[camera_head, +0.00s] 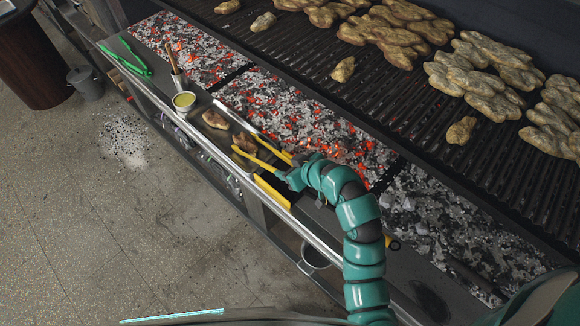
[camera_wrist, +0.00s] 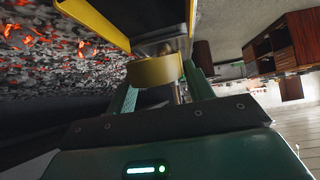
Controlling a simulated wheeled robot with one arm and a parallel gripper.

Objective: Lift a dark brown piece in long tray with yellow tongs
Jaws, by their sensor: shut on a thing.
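In the head view my gripper (camera_head: 291,177) is at the end of the teal arm, over the counter strip in front of the grill. It is shut on the yellow tongs (camera_head: 258,159), whose arms reach up-left. The wrist view shows a yellow band of the tongs (camera_wrist: 154,72) between my fingers. A dark brown piece (camera_head: 246,142) is at the tips of the tongs; I cannot tell whether they touch it. A second brown piece (camera_head: 215,119) lies farther up-left in the long dark tray (camera_head: 203,104). My gripper and the tongs hide part of the tray.
A pale cup of yellow-green sauce (camera_head: 184,100) with a brush stands left of the tray. Green tongs (camera_head: 135,62) lie farther left. Glowing coals (camera_head: 290,112) lie behind, below a grate (camera_head: 400,110) with many flat pieces. A yellow strip (camera_head: 272,192) lies near the front rail.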

